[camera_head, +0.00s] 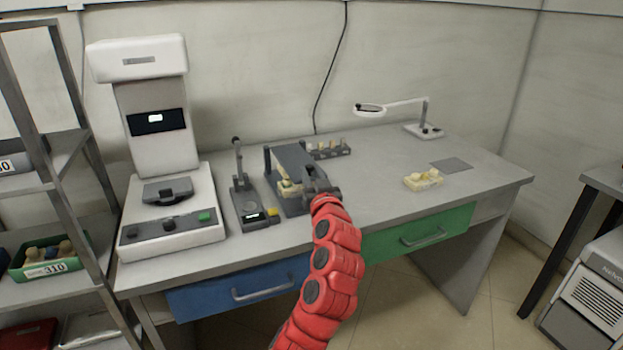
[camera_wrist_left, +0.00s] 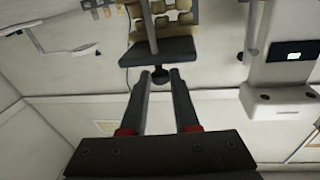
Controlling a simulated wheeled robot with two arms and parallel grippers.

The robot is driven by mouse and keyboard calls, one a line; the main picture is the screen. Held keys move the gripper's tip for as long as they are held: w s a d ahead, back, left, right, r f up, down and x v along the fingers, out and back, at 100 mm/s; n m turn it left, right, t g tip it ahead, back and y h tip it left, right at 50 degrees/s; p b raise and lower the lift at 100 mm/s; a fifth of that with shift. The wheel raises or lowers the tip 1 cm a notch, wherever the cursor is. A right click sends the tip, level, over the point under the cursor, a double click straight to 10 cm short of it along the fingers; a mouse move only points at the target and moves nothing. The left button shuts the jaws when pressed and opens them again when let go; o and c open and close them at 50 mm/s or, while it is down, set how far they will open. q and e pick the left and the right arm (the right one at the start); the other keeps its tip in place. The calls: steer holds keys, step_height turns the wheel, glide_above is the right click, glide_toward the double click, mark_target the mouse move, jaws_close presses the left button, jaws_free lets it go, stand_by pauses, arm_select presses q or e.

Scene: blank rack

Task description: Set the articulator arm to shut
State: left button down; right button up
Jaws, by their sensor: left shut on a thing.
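The articulator (camera_head: 290,207) is a dark grey frame standing on the desk, with a yellowish dental cast (camera_head: 288,187) inside it. Its upper arm (camera_head: 296,158) is a grey plate reaching from the back posts toward my gripper, above the cast. My left gripper (camera_head: 318,188) is at the front end of this arm. In the left wrist view the fingertips (camera_wrist_left: 160,76) close on a dark round knob (camera_wrist_left: 160,78) at the edge of a dark plate (camera_wrist_left: 158,51). Yellowish teeth casts (camera_wrist_left: 172,18) show beyond it. My gripper hides part of the articulator's front right. My right gripper is not in view.
A tall white machine (camera_head: 160,150) and a small dark device with an upright lever (camera_head: 245,205) stand left of the articulator. A small rack (camera_head: 330,150) is behind it. Another cast (camera_head: 423,180) and a magnifier lamp (camera_head: 425,130) are to the right. The right desk top is mostly clear.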

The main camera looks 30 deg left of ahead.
arm_select(q)
steer(key=shift+f, duration=0.15)
steer(key=c, duration=1.1)
jaws_free()
steer(key=o, duration=0.4)
steer(key=shift+w+a+f, duration=0.2)
steer(key=shift+w, duration=0.05)
steer(key=shift+o, duration=0.2)
steer(key=shift+s+d+r, duration=0.1)
steer(key=shift+r, duration=0.05)
steer(key=shift+s+d, duration=0.1)
steer(key=v, duration=1.7)
